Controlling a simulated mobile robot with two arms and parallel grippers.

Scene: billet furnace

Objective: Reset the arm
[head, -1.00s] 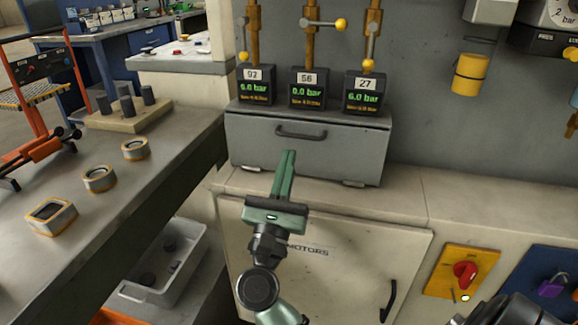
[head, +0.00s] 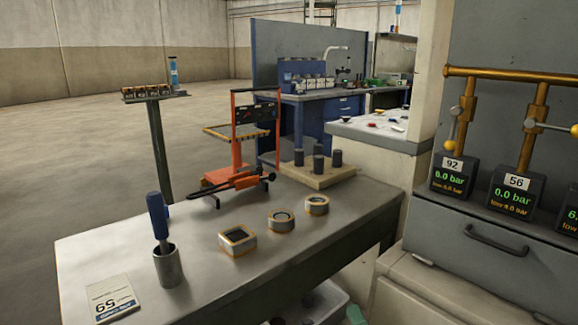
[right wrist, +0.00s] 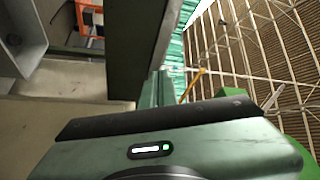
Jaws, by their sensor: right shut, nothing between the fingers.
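My right gripper (head: 355,314) shows only as a small green tip at the bottom edge of the head view, in front of the cream cabinet and beside the bin under the bench. In the right wrist view its green body fills the bottom and its fingers (right wrist: 158,90) are together with nothing between them. My left gripper is in neither view.
A steel bench (head: 200,255) carries three square and round gauges, a cup (head: 168,266) with a blue-handled tool, a card (head: 111,298) and a peg board (head: 310,176). A grey drawer (head: 490,245) stands right under the pressure displays (head: 513,196). An orange cart (head: 237,140) stands behind the bench.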

